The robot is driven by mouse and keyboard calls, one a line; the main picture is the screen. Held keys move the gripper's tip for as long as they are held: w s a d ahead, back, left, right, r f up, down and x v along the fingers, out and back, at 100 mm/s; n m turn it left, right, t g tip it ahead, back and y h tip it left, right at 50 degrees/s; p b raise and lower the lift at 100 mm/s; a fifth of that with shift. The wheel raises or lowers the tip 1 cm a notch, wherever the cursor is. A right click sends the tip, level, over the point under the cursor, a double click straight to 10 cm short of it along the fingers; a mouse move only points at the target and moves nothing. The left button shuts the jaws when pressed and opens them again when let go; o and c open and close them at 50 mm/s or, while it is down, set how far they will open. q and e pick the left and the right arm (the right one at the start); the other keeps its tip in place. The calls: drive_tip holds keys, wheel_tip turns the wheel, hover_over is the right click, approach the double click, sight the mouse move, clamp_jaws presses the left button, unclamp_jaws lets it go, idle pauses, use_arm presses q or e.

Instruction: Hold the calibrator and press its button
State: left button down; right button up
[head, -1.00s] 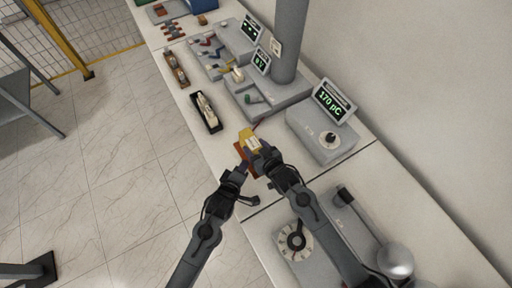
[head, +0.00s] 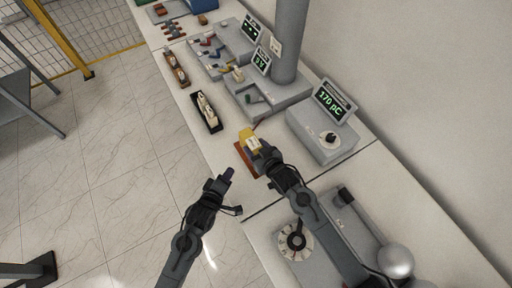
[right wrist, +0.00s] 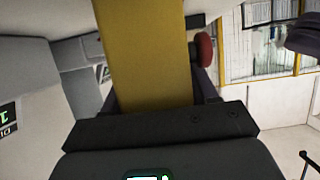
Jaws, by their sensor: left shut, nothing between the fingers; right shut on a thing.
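The yellow calibrator (head: 248,138) is over the front edge of the bench, above a reddish-brown tray (head: 242,160). My right gripper (head: 260,156) is shut on it. In the right wrist view the calibrator (right wrist: 143,50) is a broad yellow body running up between the fingers. A round red part (right wrist: 205,50), which looks like its button, stands out at its right side. My left gripper (head: 229,174) is shut and empty, below and left of the calibrator and apart from it. The calibrator's lower end is hidden by my right gripper.
A grey box with a knob (head: 322,135) and a display reading 170 pC (head: 332,101) stands right of the calibrator. A black tray (head: 207,111) with pale parts lies farther up. A grey unit with a dial (head: 296,241) is at the bottom. Left of the bench is open floor.

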drive_tip(key=o, duration=1.4)
